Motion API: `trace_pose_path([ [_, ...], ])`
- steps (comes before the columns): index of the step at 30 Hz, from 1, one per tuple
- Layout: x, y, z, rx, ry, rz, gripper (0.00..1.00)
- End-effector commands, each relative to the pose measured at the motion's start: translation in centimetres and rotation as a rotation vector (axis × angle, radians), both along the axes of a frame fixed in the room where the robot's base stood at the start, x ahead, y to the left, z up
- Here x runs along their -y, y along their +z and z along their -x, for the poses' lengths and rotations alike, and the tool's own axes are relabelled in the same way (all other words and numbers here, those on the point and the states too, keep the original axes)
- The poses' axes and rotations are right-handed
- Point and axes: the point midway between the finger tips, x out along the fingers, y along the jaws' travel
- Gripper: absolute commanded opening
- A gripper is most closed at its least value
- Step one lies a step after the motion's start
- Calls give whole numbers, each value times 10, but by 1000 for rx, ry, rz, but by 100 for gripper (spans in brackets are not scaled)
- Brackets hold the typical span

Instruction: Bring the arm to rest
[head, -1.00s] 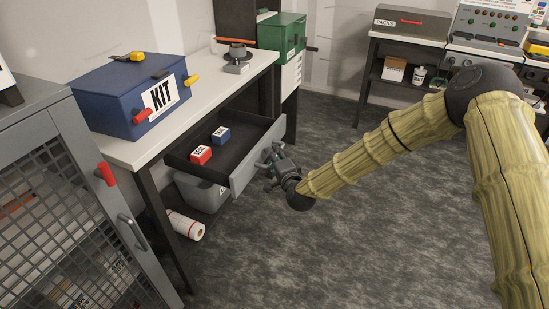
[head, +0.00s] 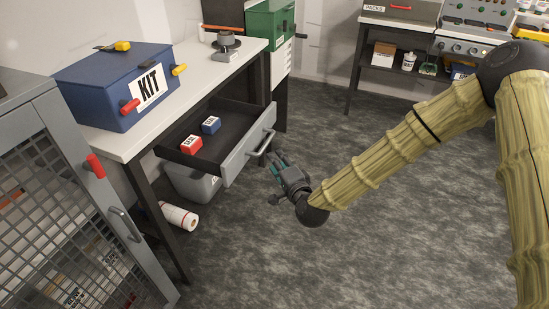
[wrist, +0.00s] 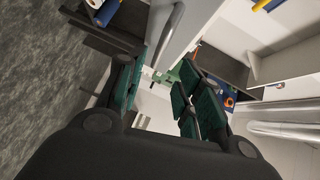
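My gripper (head: 278,165) is in front of the open drawer (head: 235,160), a little to the right of its bar handle (head: 262,143) in the head view, and apart from it. In the wrist view my gripper (wrist: 158,98) has its two green-padded fingers spread with a gap between them and nothing held. The drawer is pulled out under the white bench and holds a red box (head: 191,145) and a blue box (head: 211,125).
A blue KIT box (head: 115,90) stands on the white bench (head: 190,90). A grey mesh cabinet (head: 60,180) is at the left. A white roll (head: 179,216) and a grey bin (head: 192,184) are under the bench. The floor right of the drawer is clear.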

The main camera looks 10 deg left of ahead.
Motion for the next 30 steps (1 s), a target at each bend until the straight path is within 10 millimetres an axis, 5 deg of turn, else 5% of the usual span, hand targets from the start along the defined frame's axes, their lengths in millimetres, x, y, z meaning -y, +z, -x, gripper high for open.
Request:
trace_pose_path([
  [19,4,-5,7,-10,4,17,35],
  [23,15,-36,28,-59,28,108,35],
  [30,67,-128,107,-224,135,414,35],
])
